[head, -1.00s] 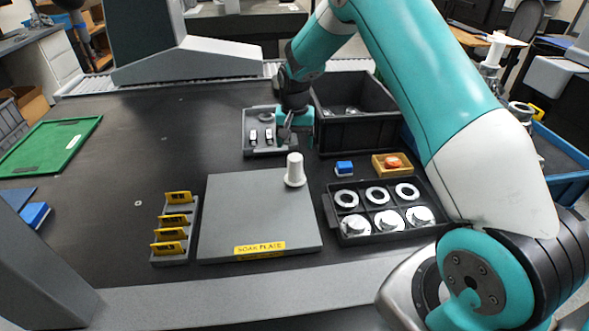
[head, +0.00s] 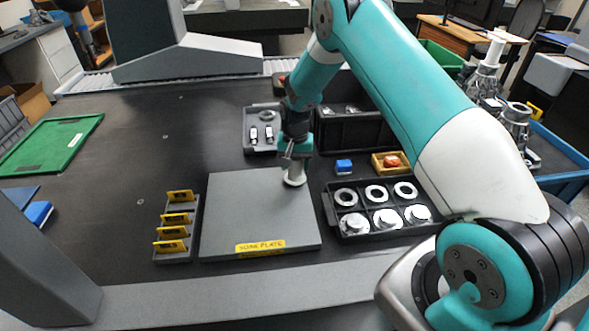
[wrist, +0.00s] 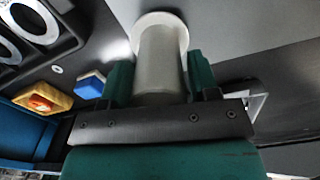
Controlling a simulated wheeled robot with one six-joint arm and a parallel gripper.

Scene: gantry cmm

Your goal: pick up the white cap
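The white cap (head: 295,180) stands upright on the right part of the grey soak plate (head: 240,215), its round flange down and its stem up. My gripper (head: 295,160) is directly above it and around the stem, hiding the stem's upper part in the head view. In the wrist view the cap (wrist: 160,60) lies between the two teal fingers (wrist: 160,80), which sit close along both sides of the stem. I cannot tell whether they press on it.
Right of the plate are a black tray (head: 331,205) with rings and metal parts, a blue block (head: 344,167) and a yellow box (head: 376,161) holding an orange thing. A rack (head: 160,258) with yellow tags stands left. A black bin (head: 345,133) and small grey tray (head: 250,138) are behind.

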